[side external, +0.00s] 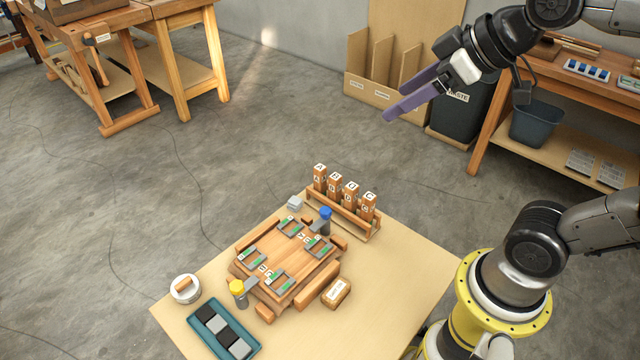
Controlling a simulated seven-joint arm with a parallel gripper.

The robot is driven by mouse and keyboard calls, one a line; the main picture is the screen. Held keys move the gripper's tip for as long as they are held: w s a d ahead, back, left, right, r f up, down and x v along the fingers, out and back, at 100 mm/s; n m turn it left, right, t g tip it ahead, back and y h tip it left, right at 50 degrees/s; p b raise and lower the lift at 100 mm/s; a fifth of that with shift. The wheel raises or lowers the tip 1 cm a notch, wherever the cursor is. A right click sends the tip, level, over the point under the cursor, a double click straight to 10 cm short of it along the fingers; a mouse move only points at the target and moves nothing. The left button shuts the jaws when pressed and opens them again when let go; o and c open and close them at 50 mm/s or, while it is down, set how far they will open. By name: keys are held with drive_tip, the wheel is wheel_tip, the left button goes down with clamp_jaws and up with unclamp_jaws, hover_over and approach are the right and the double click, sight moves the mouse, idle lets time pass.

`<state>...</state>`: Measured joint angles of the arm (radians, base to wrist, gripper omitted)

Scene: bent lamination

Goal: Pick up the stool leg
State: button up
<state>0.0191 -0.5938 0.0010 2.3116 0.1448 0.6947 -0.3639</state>
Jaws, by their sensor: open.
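Several wooden stool legs (335,184) stand upright side by side in a wooden rack (345,217) at the back right of the table. Their white tops carry letters, too small to read with certainty. A square wooden stool seat (288,262) lies in the middle of the table, with grey brackets and green marks at its corners. My gripper (394,102) has purple fingers. It is open and empty, high above and to the right of the rack, well apart from the legs.
A blue-capped bottle (326,220) and a yellow-capped bottle (239,292) stand by the seat. A teal tray (224,335), a round white tub (185,288) and a small labelled block (336,292) lie around it. The table's right part (405,275) is clear.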

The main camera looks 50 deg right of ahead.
drive_tip(key=w+d+r, duration=0.2)
drive_tip(key=w, duration=0.9)
drive_tip(key=m+g+h, duration=0.1)
drive_tip(key=m+g, duration=0.1)
drive_tip(key=g, duration=0.1)
hover_over(322, 169)
drive_tip(key=s+a, duration=0.1)
drive_tip(key=s, duration=0.1)
wheel_tip(322, 169, down, 33)
drive_tip(key=shift+m+g, duration=0.5)
drive_tip(key=s+f, duration=0.1)
drive_tip(key=f, duration=0.1)
drive_tip(key=d+f, duration=0.1)
drive_tip(key=f, duration=0.2)
drive_tip(key=s+f, duration=0.1)
drive_tip(key=f, duration=0.2)
drive_tip(key=shift+s+d, duration=0.25)
drive_tip(key=shift+s, duration=0.05)
drive_tip(key=x, duration=0.7)
drive_tip(key=shift+w+f, duration=0.1)
drive_tip(key=shift+w, duration=0.05)
drive_tip(key=shift+w+x, duration=0.15)
drive_tip(key=shift+x, duration=1.3)
drive_tip(key=shift+w+x, duration=0.15)
drive_tip(key=shift+x, duration=1.3)
drive_tip(key=shift+a, duration=0.1)
